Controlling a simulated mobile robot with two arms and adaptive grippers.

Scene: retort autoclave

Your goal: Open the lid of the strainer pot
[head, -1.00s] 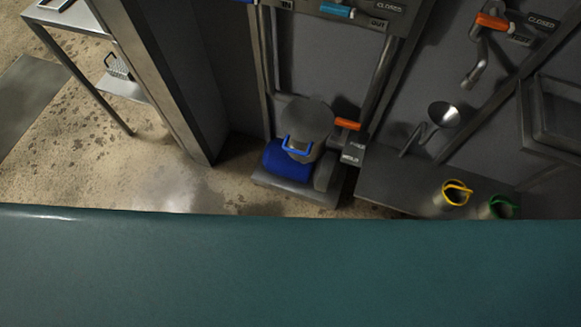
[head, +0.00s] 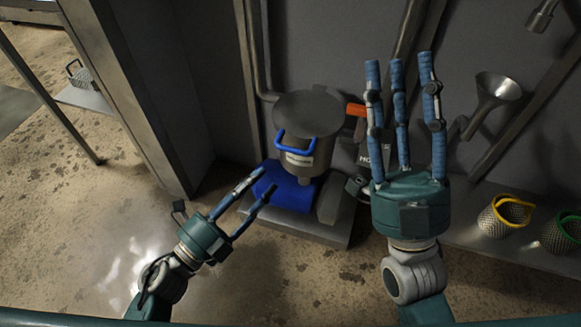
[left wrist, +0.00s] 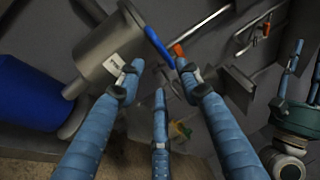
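The strainer pot (head: 304,158) is a grey metal vessel with a white label, standing against the wall on a low steel base. Its round grey lid (head: 308,110) lies flat on top and looks closed. A blue handle (head: 282,137) arches at the front of the lid. In the left wrist view the pot (left wrist: 100,50) is at the upper left and the blue handle (left wrist: 157,42) is just beyond the fingers. My left gripper (head: 267,180) is open and empty, in front of and below the handle. My right gripper (head: 399,75) is open and empty, fingers up, right of the pot.
A blue cylinder (head: 290,195) sits below the pot. An orange valve handle (head: 356,110) and pipes are close to its right. A steel post (head: 130,100) rises at left.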

